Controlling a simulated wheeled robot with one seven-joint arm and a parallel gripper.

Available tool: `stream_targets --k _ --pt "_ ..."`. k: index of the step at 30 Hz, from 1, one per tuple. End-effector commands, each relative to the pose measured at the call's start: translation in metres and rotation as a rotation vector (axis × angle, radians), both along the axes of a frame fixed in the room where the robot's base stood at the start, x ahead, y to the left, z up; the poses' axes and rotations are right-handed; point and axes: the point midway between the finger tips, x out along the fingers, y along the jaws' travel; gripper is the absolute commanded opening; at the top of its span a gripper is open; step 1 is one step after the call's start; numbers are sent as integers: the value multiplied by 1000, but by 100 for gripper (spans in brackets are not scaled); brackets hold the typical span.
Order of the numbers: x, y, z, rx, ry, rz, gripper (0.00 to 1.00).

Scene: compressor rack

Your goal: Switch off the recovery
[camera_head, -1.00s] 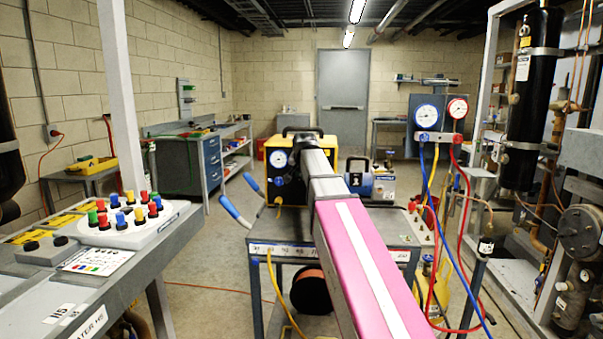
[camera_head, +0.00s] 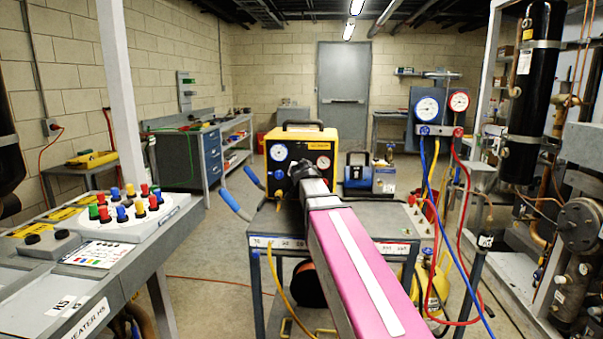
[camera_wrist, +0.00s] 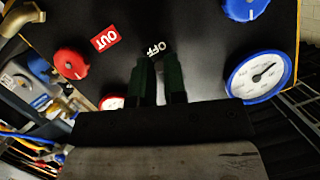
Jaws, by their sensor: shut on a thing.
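The yellow recovery machine (camera_head: 328,146) stands on the cart, its black front panel facing me with a blue-rimmed gauge, a red gauge and knobs. My arm reaches to this panel and hides its lower middle. In the wrist view my gripper (camera_wrist: 161,66) has its two dark green fingers close together at the panel, just below the OFF label (camera_wrist: 157,48). They are shut on a small part, apparently the switch, which the fingers hide. A red knob (camera_wrist: 70,63) and the red OUT label (camera_wrist: 105,38) lie to the left; the blue-rimmed gauge (camera_wrist: 258,78) lies to the right.
The cart (camera_head: 262,242) carries the machine and a blue-and-grey pump (camera_head: 372,178). A gauge manifold (camera_head: 440,131) with blue, yellow and red hoses hangs on the right. A bench with coloured knobs (camera_head: 128,205) stands on the left. Pipework fills the right side.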

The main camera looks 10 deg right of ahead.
Motion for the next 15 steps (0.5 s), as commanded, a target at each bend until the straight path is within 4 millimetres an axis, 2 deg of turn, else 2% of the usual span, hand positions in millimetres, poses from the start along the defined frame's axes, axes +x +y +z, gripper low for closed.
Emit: stream_targets --k 13,14,15 --pt "0 1 0 -1 -12 1 0" --pt "0 1 0 -1 -12 1 22" --pt "0 1 0 -1 -11 1 35"
